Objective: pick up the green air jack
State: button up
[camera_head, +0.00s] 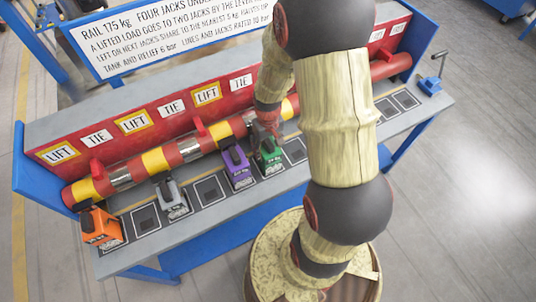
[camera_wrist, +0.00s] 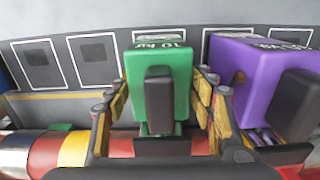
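The green air jack (camera_head: 270,158) stands on the grey bench in a row of jacks, just right of the purple jack (camera_head: 237,165). In the wrist view the green jack (camera_wrist: 181,78) fills the middle, with a dark upright bar on its near face and a label on top. My gripper (camera_wrist: 160,85) has one finger on each side of it, with small gaps showing between fingers and jack. In the head view my gripper (camera_head: 266,122) reaches down behind the jack and is partly hidden by my arm.
A grey jack (camera_head: 172,197) and an orange jack (camera_head: 101,228) stand further left. The purple jack (camera_wrist: 235,70) is close beside my right finger. A red and yellow rail (camera_head: 190,148) runs behind the jacks. Empty marked pads (camera_head: 146,219) lie between some jacks.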

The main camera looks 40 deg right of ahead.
grip_shut()
dwell(0.5)
